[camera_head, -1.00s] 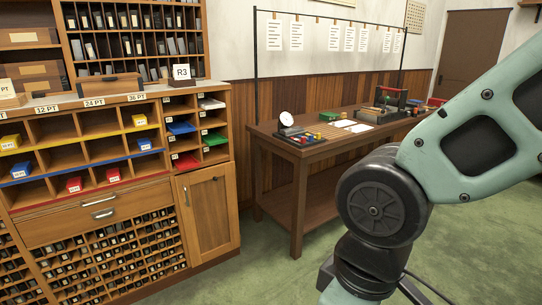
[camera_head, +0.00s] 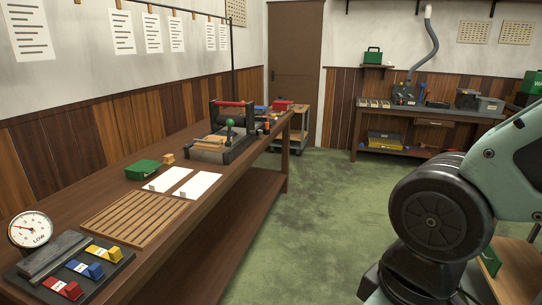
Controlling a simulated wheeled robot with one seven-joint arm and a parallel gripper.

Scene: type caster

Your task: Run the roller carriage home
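A small press stands on the long wooden table (camera_head: 110,190), toward its far end. It has a dark frame, a red bar (camera_head: 231,103) across the top and a green ball knob (camera_head: 230,122). A light wooden piece (camera_head: 212,140) lies on its bed (camera_head: 208,154). This looks like the roller carriage's press, but I cannot make out the carriage's exact position along the bed. My gripper is not in view; only links of my arm show at the right, apart from the table.
A slatted wooden rack (camera_head: 133,217), white sheets (camera_head: 182,181), a green box (camera_head: 143,169), a dial gauge (camera_head: 31,230) and a tray of coloured blocks (camera_head: 105,278) are on the table. Green floor (camera_head: 310,220) lies open to its right. A workbench (camera_head: 425,115) stands at the back.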

